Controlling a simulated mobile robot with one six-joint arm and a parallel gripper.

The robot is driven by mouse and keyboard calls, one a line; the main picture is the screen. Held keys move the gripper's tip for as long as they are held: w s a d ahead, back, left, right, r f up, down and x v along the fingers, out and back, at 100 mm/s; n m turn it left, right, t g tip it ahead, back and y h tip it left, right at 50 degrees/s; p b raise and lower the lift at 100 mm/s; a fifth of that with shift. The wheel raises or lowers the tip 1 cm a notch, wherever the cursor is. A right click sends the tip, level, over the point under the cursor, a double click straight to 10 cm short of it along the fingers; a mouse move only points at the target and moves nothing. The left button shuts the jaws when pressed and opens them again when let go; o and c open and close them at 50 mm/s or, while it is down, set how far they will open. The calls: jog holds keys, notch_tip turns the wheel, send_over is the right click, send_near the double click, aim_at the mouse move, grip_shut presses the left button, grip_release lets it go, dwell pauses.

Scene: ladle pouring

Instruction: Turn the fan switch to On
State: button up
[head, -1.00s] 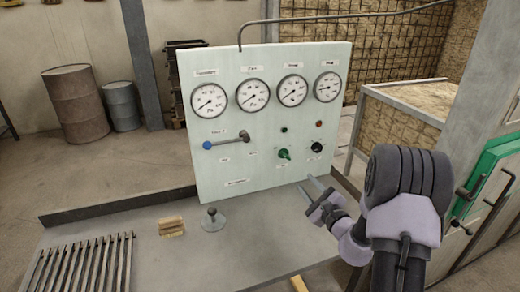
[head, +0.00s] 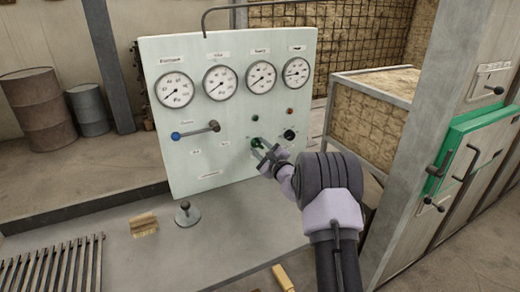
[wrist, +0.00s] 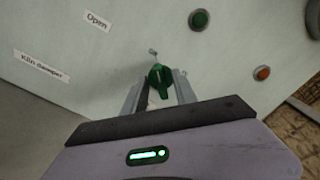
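The control panel (head: 225,165) stands upright at the back of the bench. On its lower right is a green rotary switch (head: 256,143), which also shows in the wrist view (wrist: 160,80). My gripper (head: 263,155) is at this green switch. In the wrist view its two fingers (wrist: 158,92) are apart, one on each side of the green knob; I cannot tell whether they touch it. A black knob (head: 290,134) sits just right of it. The small labels near the knobs are too blurred to tell which is the fan switch.
Four-dial area aside, a blue-ended lever (head: 196,131) sits left on the panel. A green button (wrist: 199,19) and a red button (wrist: 262,73) are above the knobs. A ball-topped lever (head: 187,214) and a brush (head: 143,225) are on the bench. A green-framed door (head: 470,150) is at right.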

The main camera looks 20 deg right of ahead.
jog(key=shift+c, duration=0.2)
grip_shut()
jog(key=shift+r, duration=0.1)
jog(key=m+p, duration=0.2)
jog(key=m, duration=0.1)
jog(key=shift+r+p, duration=0.15)
jog(key=shift+p, duration=0.2)
jog(key=m+p, duration=0.4)
jog(key=m, duration=0.2)
jog(key=shift+d, duration=0.2)
jog(key=shift+d+f+m+p, duration=0.1)
jog(key=shift+m+p, duration=1.05)
jog(key=shift+m, duration=1.1)
jog(key=shift+d+f+m+p, duration=0.1)
jog(key=shift+m+p, duration=1)
jog(key=shift+m, duration=1.15)
